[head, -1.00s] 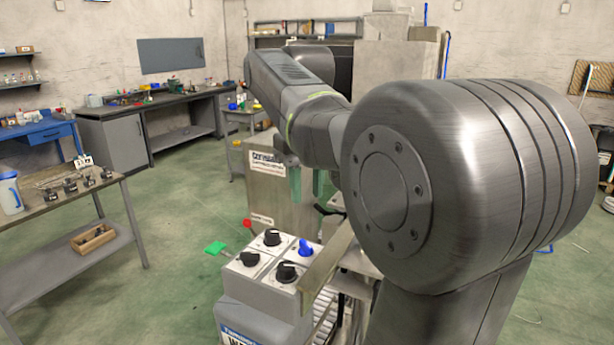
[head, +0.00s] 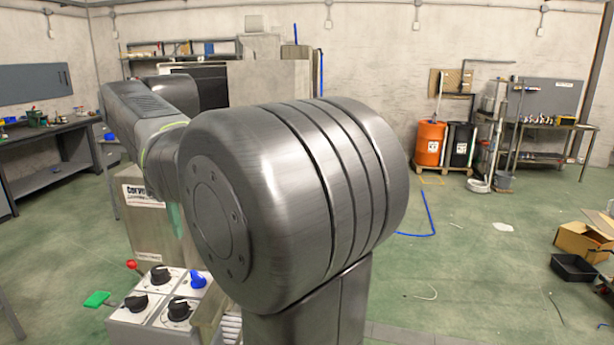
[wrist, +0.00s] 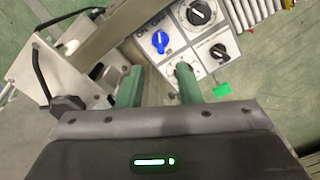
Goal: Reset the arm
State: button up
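My arm fills the middle of the head view, with its large grey joint nearest. It reaches away to the left over the machine. My gripper (wrist: 158,84) shows in the wrist view with two green fingers apart and nothing seen between them. In the head view only a little green of a finger shows behind my arm. Below the fingers is a white control panel with black knobs (wrist: 199,12) and a blue knob (wrist: 160,41). In the head view the blue knob (head: 197,280) stands beside the black knobs (head: 160,275). I cannot tell whether a finger touches the panel.
A red-tipped lever (head: 131,265) and a green paddle (head: 97,299) stick out from the panel's left side. A labelled metal cabinet (head: 155,225) stands behind it. An orange barrel (head: 430,143) is at the back wall. Cardboard box (head: 583,240) and black tray (head: 573,268) lie at right. Green floor between is mostly clear.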

aim_at(199, 275)
notch_tip(199, 275, down, 12)
jog(key=shift+r, duration=0.25)
jog(key=shift+r, duration=0.1)
dwell(0.4)
